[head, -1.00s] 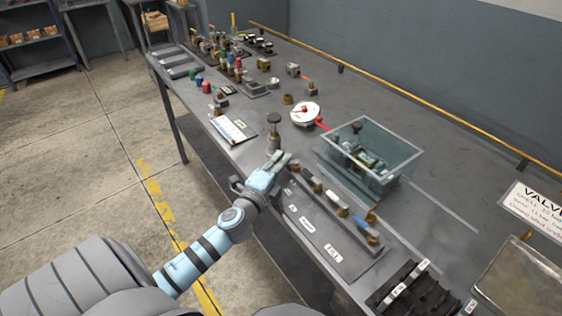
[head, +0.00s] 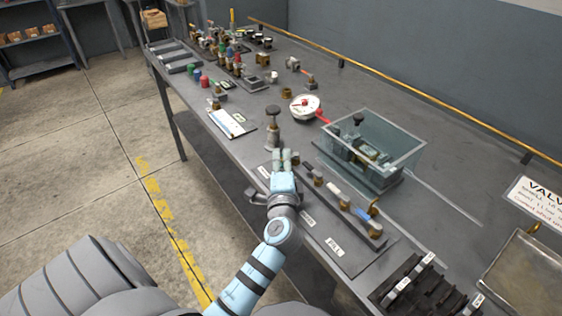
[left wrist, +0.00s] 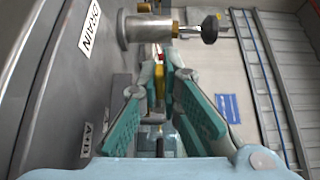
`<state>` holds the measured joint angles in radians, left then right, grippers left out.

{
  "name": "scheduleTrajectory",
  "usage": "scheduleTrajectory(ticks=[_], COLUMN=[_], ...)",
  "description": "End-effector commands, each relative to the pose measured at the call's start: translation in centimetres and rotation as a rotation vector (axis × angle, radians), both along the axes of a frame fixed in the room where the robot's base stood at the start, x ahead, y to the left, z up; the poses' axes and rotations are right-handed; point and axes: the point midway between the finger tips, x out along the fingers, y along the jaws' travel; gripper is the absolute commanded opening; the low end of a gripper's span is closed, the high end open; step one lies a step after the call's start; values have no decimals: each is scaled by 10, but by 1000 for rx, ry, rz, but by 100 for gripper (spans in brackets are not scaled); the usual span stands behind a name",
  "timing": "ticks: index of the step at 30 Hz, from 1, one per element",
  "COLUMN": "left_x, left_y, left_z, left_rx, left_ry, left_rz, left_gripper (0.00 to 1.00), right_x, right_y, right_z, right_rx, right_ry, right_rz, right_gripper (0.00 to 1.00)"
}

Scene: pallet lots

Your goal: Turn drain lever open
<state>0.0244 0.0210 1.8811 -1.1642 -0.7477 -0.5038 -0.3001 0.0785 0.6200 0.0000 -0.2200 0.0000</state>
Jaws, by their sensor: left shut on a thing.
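The valve manifold (head: 334,213) lies on a dark plate near the bench's front edge, with several small levers and white labels. My left gripper (head: 285,157) is at its far end and covers the valve there. In the left wrist view, a yellow lever (left wrist: 159,78) is between the two teal finger pads of my left gripper (left wrist: 160,92), which is shut on it. The DRAIN label (left wrist: 90,32) is on the plate beside it, and an A-B label (left wrist: 86,140) is nearer. How far the lever is turned is hard to tell. My right gripper is not in view.
A grey post with a black knob (head: 273,112) stands just beyond my left gripper. A clear box (head: 400,160) stands to the right, with a round white gauge (head: 304,107) behind. Black racks (head: 420,289) and a tray (head: 527,283) are at the lower right.

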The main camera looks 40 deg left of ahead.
Motion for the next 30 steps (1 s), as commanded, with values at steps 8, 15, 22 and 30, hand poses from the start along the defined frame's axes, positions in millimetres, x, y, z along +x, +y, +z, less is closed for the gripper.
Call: scheduleTrajectory(ticks=[8,15,22,30], left_x=[-2,-3,-3,-4], left_y=[-7,-9,-9,-8], left_z=[-4,-3,-2,-2], left_rx=[-3,-2,-2,-2], left_ry=[0,3,4,4], left_rz=[157,218,227,227], left_gripper=[0,0,0,15], right_x=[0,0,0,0], right_y=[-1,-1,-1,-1], right_z=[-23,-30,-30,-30], right_rx=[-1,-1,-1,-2], right_ry=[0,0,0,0], right_rz=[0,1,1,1], right_gripper=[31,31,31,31])
